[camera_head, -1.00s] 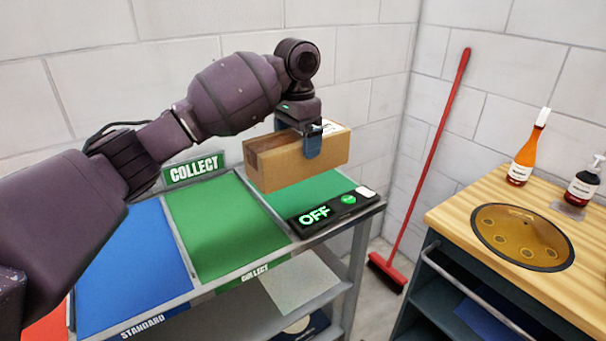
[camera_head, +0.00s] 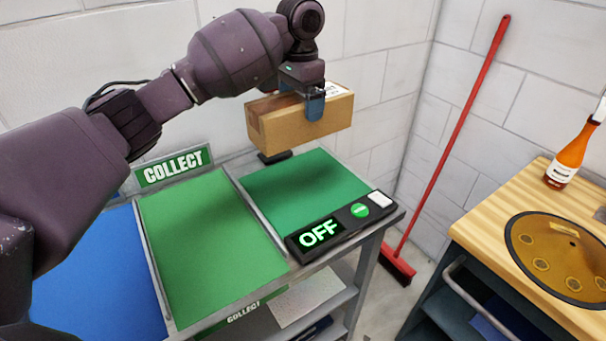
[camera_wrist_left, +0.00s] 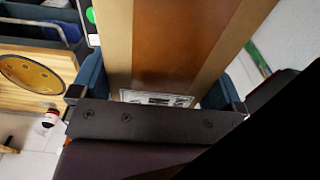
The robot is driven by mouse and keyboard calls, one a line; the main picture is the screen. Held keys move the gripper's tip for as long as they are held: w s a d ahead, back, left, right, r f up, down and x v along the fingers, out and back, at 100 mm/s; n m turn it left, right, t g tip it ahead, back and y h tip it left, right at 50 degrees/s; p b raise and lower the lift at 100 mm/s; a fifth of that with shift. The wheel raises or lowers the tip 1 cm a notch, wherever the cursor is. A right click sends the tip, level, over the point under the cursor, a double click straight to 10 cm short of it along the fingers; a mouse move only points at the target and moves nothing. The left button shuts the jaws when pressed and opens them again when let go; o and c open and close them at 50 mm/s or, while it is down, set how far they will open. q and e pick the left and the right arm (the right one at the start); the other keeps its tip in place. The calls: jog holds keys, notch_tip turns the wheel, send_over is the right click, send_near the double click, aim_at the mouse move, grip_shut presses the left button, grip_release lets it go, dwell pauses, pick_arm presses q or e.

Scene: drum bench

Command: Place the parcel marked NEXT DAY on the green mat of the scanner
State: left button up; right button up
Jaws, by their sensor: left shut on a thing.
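My left gripper (camera_head: 314,102) is shut on a brown cardboard parcel (camera_head: 290,122) and holds it in the air above the back of the scanner's green mat (camera_head: 300,195). A gap shows between the parcel and the mat. In the left wrist view the parcel (camera_wrist_left: 170,45) fills the space between the fingers, with part of a white label showing near the palm. The label's words cannot be read. The scanner's front panel (camera_head: 325,232) shows OFF, with a green button and a white button. My right gripper is not in view.
Left of the scanner are a green COLLECT bay (camera_head: 205,240) and a blue bay (camera_head: 95,275). A COLLECT sign (camera_head: 174,167) stands behind. A red broom (camera_head: 450,140) leans at the wall. A wooden-topped bench (camera_head: 485,215) at right holds a bottle (camera_head: 570,155) and a golden drum (camera_head: 560,255).

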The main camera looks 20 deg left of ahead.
pick_arm(q)
notch_tip(320, 180, down, 18)
jog(key=shift+s+f+b, duration=0.1)
jog(key=shift+f+b, duration=0.15)
jog(key=shift+b, duration=0.6)
jog(key=shift+f, duration=0.25)
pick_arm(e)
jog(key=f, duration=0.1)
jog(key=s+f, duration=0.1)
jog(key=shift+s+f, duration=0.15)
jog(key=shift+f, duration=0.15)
